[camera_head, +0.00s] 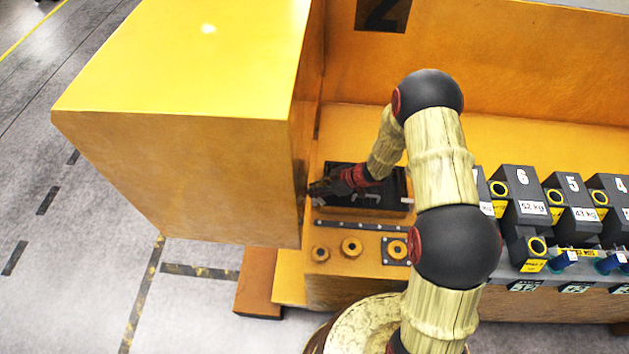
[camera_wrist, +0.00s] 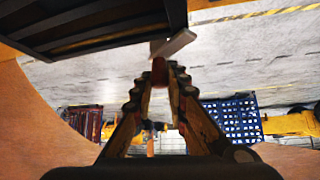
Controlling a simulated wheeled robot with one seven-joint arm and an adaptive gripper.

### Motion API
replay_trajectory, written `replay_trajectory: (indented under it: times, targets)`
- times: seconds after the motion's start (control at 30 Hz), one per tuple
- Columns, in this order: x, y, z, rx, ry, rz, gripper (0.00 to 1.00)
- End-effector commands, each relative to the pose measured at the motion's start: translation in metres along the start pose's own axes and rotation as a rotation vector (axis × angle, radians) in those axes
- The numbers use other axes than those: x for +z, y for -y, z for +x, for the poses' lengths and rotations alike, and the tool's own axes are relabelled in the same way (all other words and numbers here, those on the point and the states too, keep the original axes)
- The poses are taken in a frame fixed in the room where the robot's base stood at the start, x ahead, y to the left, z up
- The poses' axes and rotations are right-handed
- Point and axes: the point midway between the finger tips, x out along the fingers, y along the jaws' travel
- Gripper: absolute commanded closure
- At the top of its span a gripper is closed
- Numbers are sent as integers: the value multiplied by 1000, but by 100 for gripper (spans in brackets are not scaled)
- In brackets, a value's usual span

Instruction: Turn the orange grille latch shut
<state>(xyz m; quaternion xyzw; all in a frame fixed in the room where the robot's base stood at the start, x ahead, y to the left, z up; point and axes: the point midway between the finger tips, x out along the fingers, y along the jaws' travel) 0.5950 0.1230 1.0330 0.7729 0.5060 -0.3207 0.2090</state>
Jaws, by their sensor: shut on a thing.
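In the wrist view, a small red-orange piece, the grille latch (camera_wrist: 159,72), sits between the tips of my gripper (camera_wrist: 164,80). The gripper is shut on it. A pale grey bar (camera_wrist: 175,43) lies just beyond the latch, slanting up to the right beside the dark slatted grille (camera_wrist: 95,32) at the upper left. In the head view, my gripper (camera_head: 322,189) is close to the right side of the big yellow housing (camera_head: 180,130). The latch and grille cannot be made out there.
Numbered dark weights (camera_head: 523,190) stand in a row at the right. A dark recessed slot (camera_head: 385,198) lies under my wrist, with round orange bosses (camera_head: 351,247) in front. In the wrist view, a blue crate (camera_wrist: 232,119) and a dark red crate (camera_wrist: 86,121) are in the background.

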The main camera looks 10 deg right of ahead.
Motion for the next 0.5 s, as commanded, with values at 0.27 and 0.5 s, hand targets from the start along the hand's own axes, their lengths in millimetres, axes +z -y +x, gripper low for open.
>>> replay_trajectory:
  times: [0.27,0.5]
  targets:
    - [-2,-2,-1,-185,0,-188,100]
    - [0,-1,1,-343,1,-348,100]
